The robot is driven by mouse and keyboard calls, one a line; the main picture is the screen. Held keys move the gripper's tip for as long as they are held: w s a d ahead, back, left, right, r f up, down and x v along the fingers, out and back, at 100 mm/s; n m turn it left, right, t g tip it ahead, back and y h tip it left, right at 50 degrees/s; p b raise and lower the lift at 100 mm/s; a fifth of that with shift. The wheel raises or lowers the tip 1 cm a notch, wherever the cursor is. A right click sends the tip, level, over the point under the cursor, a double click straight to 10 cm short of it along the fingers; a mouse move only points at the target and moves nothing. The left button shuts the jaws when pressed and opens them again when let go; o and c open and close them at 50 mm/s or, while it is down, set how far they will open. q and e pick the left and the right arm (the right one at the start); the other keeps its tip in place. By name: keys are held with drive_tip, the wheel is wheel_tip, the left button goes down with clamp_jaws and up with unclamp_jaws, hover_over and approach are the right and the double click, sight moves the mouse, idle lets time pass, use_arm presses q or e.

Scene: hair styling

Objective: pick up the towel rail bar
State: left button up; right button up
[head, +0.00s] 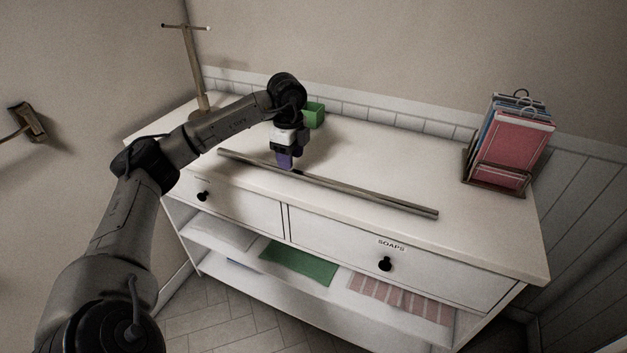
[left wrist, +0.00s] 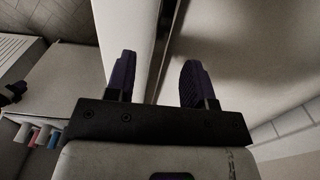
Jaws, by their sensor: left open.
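The towel rail bar (head: 362,194) is a long, thin grey-brown rod lying flat along the front part of the white cabinet top. My left gripper (head: 287,166) has purple fingers, points down and is open over the left part of the bar. In the left wrist view, the bar (left wrist: 164,45) shows as a narrow dark band running between the two spread fingers (left wrist: 156,82). Nothing is held. The fingertips' exact height against the bar is hard to tell, and the gripper covers a short piece of it in the head view.
A green box (head: 314,115) stands just behind the gripper. A T-shaped stand (head: 193,70) is at the back left. A rack of red and blue books or folders (head: 510,145) stands at the right.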

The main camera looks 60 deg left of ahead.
use_arm(q)
drive_tip(key=shift+f+b, duration=0.3)
drive_tip(key=shift+f, duration=1.6)
drive_tip(key=shift+c, duration=0.4)
clamp_jaws()
